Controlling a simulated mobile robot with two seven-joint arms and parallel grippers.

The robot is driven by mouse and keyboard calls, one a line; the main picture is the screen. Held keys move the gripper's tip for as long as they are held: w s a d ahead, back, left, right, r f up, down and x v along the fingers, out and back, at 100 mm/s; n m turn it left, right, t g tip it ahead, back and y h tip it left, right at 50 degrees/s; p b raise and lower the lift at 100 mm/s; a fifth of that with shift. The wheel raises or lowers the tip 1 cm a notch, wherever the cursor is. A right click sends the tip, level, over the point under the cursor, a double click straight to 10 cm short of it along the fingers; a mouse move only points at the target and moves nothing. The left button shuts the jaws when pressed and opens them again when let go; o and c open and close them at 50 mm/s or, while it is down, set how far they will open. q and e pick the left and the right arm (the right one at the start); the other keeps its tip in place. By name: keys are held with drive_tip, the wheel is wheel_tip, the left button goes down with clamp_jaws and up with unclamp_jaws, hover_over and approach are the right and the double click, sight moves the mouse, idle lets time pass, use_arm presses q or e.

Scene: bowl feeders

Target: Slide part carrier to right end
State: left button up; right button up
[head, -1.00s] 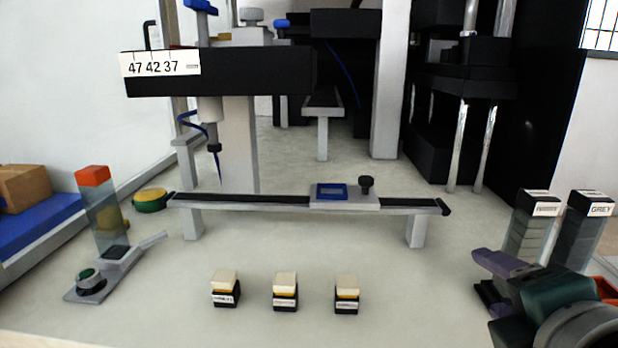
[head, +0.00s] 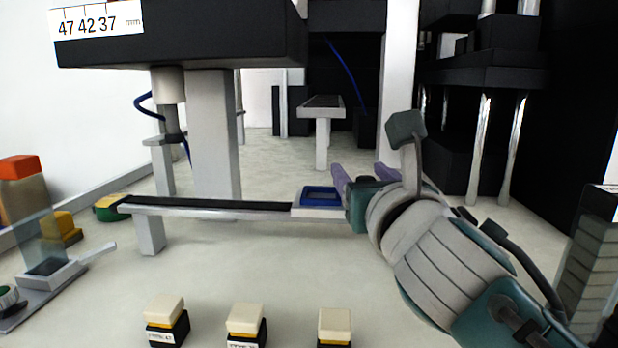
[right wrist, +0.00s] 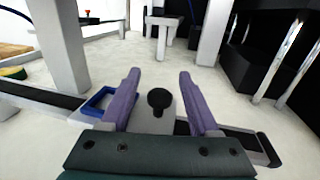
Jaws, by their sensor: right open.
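The part carrier (head: 300,211) is a light grey plate with a blue rectangular frame (head: 321,195) on it. It sits on the dark-topped rail (head: 215,206), towards the rail's right part. In the right wrist view the carrier (right wrist: 146,122) shows its round black knob (right wrist: 160,98), with the blue frame (right wrist: 98,101) to its left. My right gripper (head: 352,176) is open, with its purple fingers on either side of the knob in the right wrist view (right wrist: 157,76). Whether they touch the knob I cannot tell. My arm hides the rail's right end in the head view. My left gripper is not in view.
Several black-and-cream blocks, such as one block (head: 246,325), stand in front of the rail. A black overhead beam (head: 185,40) hangs above its left part. A clear column with a red cap (head: 24,167) stands left. In the right wrist view, bare rail (right wrist: 228,139) lies right of the knob.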

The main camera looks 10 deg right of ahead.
drive_tip(key=shift+w, duration=0.7)
clamp_jaws()
idle(1.0)
